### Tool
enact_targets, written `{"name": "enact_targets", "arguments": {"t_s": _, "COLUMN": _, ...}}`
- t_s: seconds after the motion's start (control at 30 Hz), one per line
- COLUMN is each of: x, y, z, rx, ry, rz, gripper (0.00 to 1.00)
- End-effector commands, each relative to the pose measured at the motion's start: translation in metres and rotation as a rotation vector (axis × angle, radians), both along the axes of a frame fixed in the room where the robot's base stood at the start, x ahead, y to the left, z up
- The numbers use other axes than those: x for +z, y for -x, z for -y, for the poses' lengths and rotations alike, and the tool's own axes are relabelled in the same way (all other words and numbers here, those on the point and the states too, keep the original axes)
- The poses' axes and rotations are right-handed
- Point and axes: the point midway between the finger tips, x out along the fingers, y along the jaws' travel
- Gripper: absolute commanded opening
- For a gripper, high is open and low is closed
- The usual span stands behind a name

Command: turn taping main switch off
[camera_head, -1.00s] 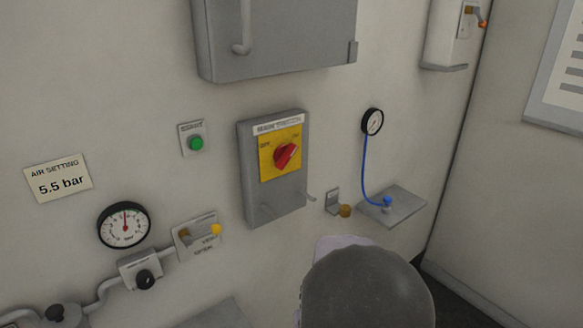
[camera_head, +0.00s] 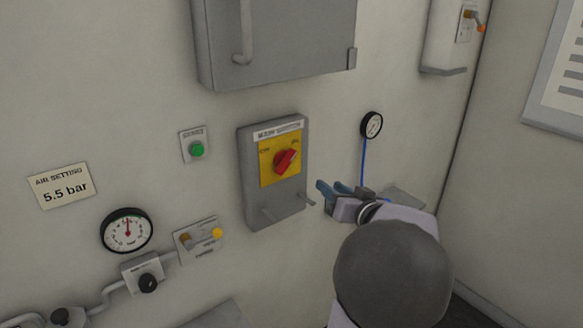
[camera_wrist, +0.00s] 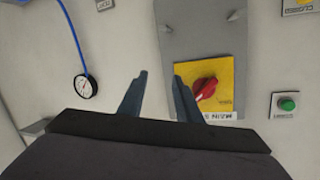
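The main switch is a red rotary knob (camera_head: 285,160) on a yellow plate (camera_head: 268,175), mounted on a grey box (camera_head: 258,195) on the wall. A white label (camera_head: 278,130) sits above the plate. The knob points diagonally, up and to the right. My gripper (camera_head: 333,190) is to the right of the box's lower part, apart from the knob. In the wrist view, my gripper (camera_wrist: 160,85) is open with nothing between its fingers, and the red knob (camera_wrist: 205,89) shows just right of the right finger.
A green button (camera_head: 197,149) is left of the box. Two pegs stick out near the box's bottom, one the right peg (camera_head: 306,199). A pressure gauge (camera_head: 371,125) with a blue hose (camera_head: 362,160) is at right. A grey cabinet (camera_head: 275,40) hangs above.

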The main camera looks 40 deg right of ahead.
Motion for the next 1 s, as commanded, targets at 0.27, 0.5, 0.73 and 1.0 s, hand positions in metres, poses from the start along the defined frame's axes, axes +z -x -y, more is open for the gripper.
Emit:
{"name": "enact_targets", "arguments": {"t_s": 0.27, "x": 0.044, "y": -0.012, "z": -0.063, "rx": 0.219, "ry": -0.358, "rz": 0.224, "gripper": 0.31}}
{"name": "enact_targets", "arguments": {"t_s": 0.5, "x": 0.045, "y": -0.012, "z": -0.064, "rx": 0.211, "ry": -0.457, "rz": 0.239, "gripper": 0.31}}
{"name": "enact_targets", "arguments": {"t_s": 0.73, "x": 0.046, "y": -0.021, "z": -0.064, "rx": 0.211, "ry": -0.458, "rz": 0.24, "gripper": 0.31}}
{"name": "enact_targets", "arguments": {"t_s": 1.0, "x": 0.047, "y": -0.055, "z": -0.064, "rx": 0.213, "ry": -0.458, "rz": 0.238, "gripper": 0.31}}
